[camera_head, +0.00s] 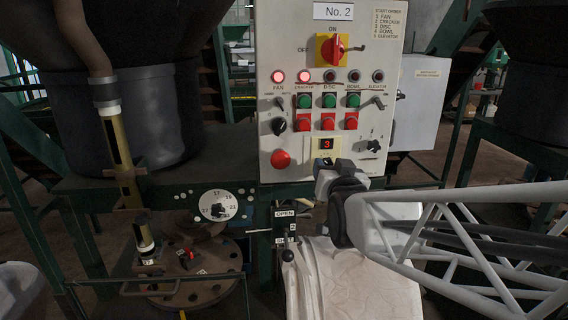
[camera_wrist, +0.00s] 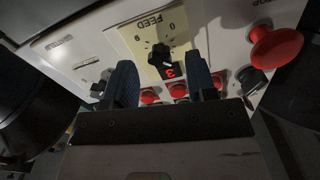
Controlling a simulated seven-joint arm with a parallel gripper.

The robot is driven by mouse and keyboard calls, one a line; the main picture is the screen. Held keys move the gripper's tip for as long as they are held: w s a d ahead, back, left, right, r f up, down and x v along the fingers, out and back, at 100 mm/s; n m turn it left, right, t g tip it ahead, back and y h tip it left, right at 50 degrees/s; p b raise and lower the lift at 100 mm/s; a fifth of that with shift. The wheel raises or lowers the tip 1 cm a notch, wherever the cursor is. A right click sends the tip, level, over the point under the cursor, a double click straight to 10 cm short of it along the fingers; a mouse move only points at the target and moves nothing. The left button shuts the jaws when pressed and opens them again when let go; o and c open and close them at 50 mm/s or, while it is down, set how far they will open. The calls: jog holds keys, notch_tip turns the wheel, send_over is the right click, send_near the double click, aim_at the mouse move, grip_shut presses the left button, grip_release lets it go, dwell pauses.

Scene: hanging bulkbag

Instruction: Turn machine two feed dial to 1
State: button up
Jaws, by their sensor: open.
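The feed dial (camera_wrist: 160,53) is a small black knob on a cream plate marked FEED, with 0 and 9 beside it in the wrist view. Its red digit display (camera_head: 326,144) reads 3 on the white No. 2 panel (camera_head: 285,60). My gripper (camera_wrist: 160,64) is open, its two dark fingers on either side of the dial as seen from the wrist. In the head view my gripper (camera_head: 334,165) is at the panel's lower part, just below the display, and largely covers the dial. I cannot tell whether the fingers touch the knob.
A red stop button (camera_head: 281,159) juts out left of the dial, and also shows in the wrist view (camera_wrist: 277,47). Red and green buttons sit above the display. A black selector (camera_head: 373,147) is to the right. A pale bag (camera_head: 340,275) is below, beside the OPEN lever (camera_head: 288,255).

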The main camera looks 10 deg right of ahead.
aim_at(328, 163)
jog(key=shift+w, duration=1.2)
jog(key=c, duration=0.9)
